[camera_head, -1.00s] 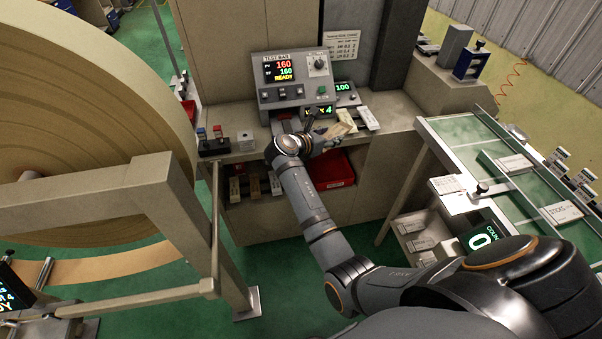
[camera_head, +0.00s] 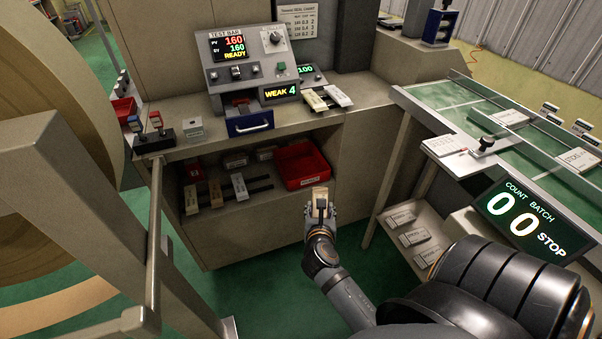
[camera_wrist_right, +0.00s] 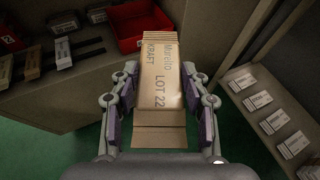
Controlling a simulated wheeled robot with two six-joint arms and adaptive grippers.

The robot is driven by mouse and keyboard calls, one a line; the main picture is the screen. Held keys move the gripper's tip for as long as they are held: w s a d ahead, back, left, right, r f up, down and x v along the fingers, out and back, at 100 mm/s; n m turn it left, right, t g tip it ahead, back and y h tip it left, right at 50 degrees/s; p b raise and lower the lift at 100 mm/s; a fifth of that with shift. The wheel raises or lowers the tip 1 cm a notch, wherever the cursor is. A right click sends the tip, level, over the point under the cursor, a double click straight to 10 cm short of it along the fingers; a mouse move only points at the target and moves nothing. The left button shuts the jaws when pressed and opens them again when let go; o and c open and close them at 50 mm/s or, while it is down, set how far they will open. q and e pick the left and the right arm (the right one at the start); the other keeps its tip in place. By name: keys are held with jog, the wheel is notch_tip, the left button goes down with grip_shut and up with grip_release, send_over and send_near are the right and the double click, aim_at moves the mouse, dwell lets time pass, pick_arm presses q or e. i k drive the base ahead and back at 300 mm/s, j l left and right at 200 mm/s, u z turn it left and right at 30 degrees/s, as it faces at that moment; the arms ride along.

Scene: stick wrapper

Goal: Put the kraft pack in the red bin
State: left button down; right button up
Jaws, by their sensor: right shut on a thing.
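My right gripper (camera_head: 320,208) is shut on the kraft pack (camera_wrist_right: 162,75), a tan pack printed "KRAFT LOT 22" in the right wrist view. The pack (camera_head: 320,203) also shows in the head view, held in front of the bench's lower shelf. The red bin (camera_head: 302,165) sits on that shelf, beyond and slightly left of the gripper. In the right wrist view the bin (camera_wrist_right: 138,24) is at the top, beyond the pack and partly hidden by it. The pack is apart from the bin. My left gripper is not in view.
Several packs (camera_head: 215,193) lie on the lower shelf left of the bin. A test bar machine (camera_head: 255,60) stands on the bench top, its display reading WEAK 4. A green-topped table (camera_head: 470,110) with a lower tray of packs stands at right. A metal post stands at left.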

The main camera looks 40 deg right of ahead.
aim_at(309, 171)
jog(key=i+l, duration=0.7)
